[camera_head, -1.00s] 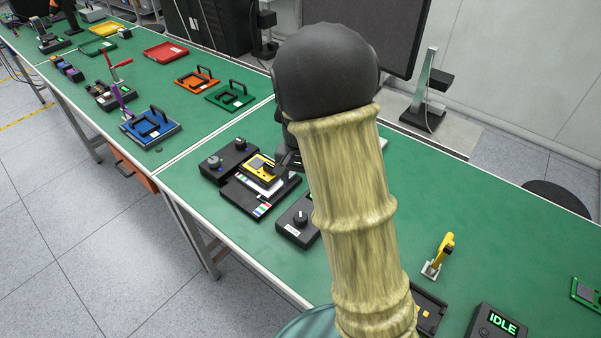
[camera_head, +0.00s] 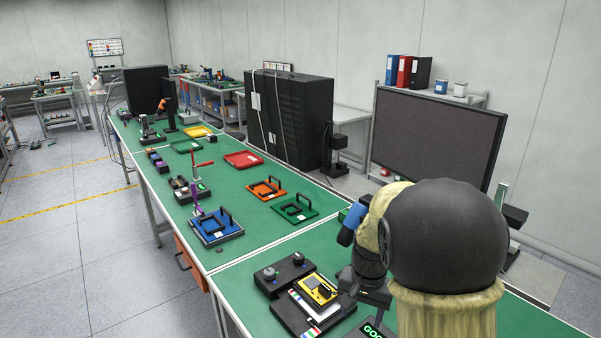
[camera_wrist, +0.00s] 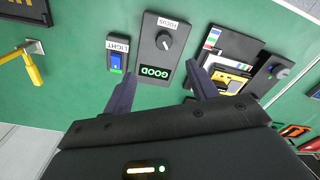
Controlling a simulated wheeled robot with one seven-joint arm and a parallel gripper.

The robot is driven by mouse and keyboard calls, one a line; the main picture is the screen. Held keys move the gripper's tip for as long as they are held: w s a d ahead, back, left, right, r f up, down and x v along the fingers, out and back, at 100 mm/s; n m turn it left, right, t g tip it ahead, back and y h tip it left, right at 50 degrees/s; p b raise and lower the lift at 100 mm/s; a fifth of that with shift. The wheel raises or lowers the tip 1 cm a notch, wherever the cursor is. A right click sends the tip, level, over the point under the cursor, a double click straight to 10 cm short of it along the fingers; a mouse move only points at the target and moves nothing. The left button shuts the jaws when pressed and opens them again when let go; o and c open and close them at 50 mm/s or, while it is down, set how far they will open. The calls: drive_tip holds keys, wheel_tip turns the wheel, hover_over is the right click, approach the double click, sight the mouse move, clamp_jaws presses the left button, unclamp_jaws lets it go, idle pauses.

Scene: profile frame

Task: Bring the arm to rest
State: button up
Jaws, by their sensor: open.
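My gripper (camera_wrist: 160,72) is open and empty in the wrist view, its two dark fingers apart above the green bench. A black box with a knob, marked FOCUS (camera_wrist: 165,45), lies beyond the fingers, and its display reads GOOD in green. In the head view my arm is bent at the lower right. Its black rounded joint and yellowish sleeve fill that corner and hide part of the bench. The dark wrist end hangs over the bench beside a yellow device (camera_head: 318,290), which lies on a black fixture (camera_head: 285,316). The fingertips are hard to make out there.
A small box marked LIGHT (camera_wrist: 117,55) with a blue switch and a yellow lever (camera_wrist: 33,70) stand nearby. Blue (camera_head: 214,230), orange (camera_head: 266,190) and green (camera_head: 295,208) trays sit farther along the bench. A large dark screen (camera_head: 435,135) stands behind it.

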drive_tip(key=s+n+t, duration=0.2)
drive_tip(key=s+n, duration=0.3)
drive_tip(key=s, duration=0.7)
drive_tip(key=shift+s+f, duration=0.25)
drive_tip(key=shift+f, duration=0.15)
drive_tip(key=c, duration=0.5)
drive_tip(key=shift+w, duration=0.1)
